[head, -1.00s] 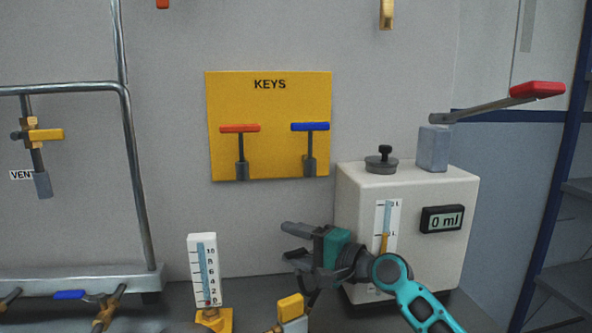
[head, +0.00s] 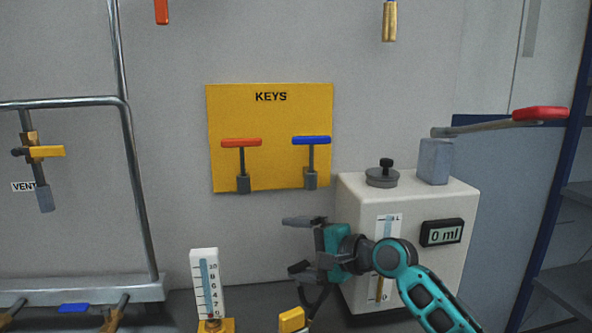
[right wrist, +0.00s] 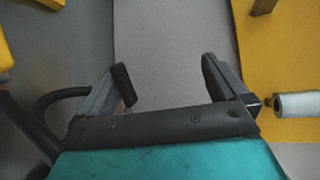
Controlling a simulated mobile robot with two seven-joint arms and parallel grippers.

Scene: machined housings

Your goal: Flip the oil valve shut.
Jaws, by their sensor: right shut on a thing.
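No label reading oil shows, so I cannot tell which valve is the oil valve. A yellow handle (head: 292,320) shows at the bottom edge below my right gripper, its lower part cut off. A yellow-handled valve (head: 46,152) by the VENT label is on the pipe frame at left. A blue handle (head: 74,308) lies low at left. My right gripper (head: 296,245) is in front of the white pump box, pointing left. Its fingers are apart in the right wrist view (right wrist: 168,82), with nothing visible between them. My left gripper is out of view.
The white pump box (head: 455,268) has a 0 ml display and a red-handled lever (head: 540,113). A yellow KEYS board (head: 270,118) holds a red key (head: 241,143) and a blue key (head: 311,140). A white gauge (head: 205,275) stands left of my right gripper.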

